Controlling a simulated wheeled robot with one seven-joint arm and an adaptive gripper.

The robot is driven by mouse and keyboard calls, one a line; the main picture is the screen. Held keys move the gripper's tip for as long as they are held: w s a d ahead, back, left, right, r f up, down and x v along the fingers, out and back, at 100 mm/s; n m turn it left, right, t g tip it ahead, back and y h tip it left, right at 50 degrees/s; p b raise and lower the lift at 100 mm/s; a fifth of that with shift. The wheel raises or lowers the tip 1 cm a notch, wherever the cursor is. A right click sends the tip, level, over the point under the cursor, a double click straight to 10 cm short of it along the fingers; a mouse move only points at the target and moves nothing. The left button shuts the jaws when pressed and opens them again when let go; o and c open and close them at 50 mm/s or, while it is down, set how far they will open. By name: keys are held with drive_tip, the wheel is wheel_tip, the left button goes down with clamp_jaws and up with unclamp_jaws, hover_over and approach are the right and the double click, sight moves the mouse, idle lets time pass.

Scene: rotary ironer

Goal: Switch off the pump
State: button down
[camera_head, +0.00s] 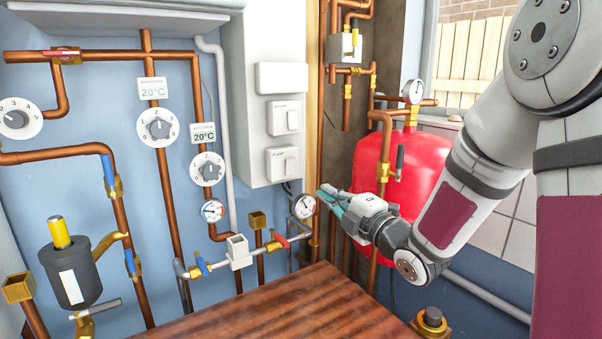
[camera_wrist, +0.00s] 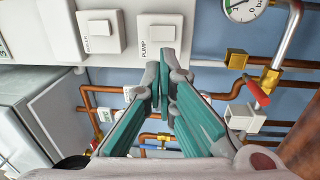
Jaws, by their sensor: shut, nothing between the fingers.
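The pump switch (camera_wrist: 162,33) is a white plate with a white rocker, labelled PUMP in the wrist view. In the head view it appears to be the lower switch (camera_head: 281,162) on the white housing, its label too small to read. I cannot tell which way the rocker is set. My gripper (camera_head: 325,191) has teal fingers and is shut and empty. It is to the right of and a little below the switch in the head view. In the wrist view the fingertips (camera_wrist: 159,72) appear just beside the plate's edge; contact cannot be told.
A similar switch (camera_head: 284,117) sits above on the housing. A pressure gauge (camera_head: 303,206) and a red-handled valve (camera_head: 277,241) are below. A red tank (camera_head: 399,170) stands behind my gripper. Copper pipes (camera_head: 318,110) run close by, and a wooden surface (camera_head: 290,310) lies beneath.

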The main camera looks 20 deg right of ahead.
sight(291, 163)
drive_tip(key=shift+d, duration=0.1)
idle(0.3)
drive_tip(key=x, duration=1.4)
drive_tip(key=shift+r, duration=0.2)
drive_tip(key=shift+w, duration=0.15)
drive_tip(key=shift+w+b, duration=0.15)
drive_tip(key=shift+b, duration=0.6)
drive_tip(key=shift+r, duration=0.3)
